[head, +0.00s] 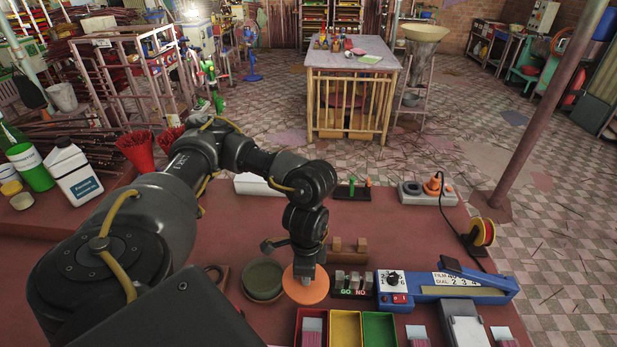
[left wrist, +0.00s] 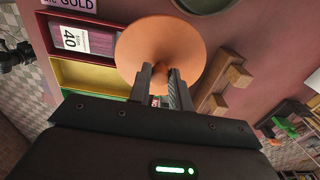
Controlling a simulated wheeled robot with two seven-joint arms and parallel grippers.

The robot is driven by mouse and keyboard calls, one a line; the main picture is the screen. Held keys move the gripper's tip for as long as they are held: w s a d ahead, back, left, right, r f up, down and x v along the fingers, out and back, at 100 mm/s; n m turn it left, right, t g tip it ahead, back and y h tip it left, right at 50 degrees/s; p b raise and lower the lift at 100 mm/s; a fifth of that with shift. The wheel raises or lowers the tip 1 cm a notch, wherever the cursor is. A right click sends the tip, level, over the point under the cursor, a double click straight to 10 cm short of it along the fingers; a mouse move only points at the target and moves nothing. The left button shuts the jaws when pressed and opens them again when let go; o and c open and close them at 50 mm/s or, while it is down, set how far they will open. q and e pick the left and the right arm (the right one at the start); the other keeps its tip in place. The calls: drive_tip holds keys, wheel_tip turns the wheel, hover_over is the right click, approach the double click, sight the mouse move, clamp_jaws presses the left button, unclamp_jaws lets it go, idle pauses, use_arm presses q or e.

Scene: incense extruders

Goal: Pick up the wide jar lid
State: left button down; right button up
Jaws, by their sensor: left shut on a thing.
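The wide jar lid is an orange disc (head: 306,287) with a small knob, near the middle front of the table in the head view. It fills the upper middle of the left wrist view (left wrist: 140,52). My left gripper (left wrist: 163,72) is shut on the lid's knob, with the two dark fingers on either side of it. In the head view my left gripper (head: 304,278) comes down over the lid from above. I cannot tell whether the lid touches the table. My right gripper is not in view.
A round dark green dish (head: 262,279) is close left of the lid. Red, yellow and green trays (head: 345,328) lie just in front. A wooden block (head: 348,252) stands behind, and a blue sealer (head: 440,287) lies to the right.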

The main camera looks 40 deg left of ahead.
use_arm(q)
drive_tip(key=s+d+r+p, duration=0.4)
drive_tip(key=s+d, duration=0.1)
drive_tip(key=s, duration=0.2)
drive_tip(key=shift+s+d, duration=0.15)
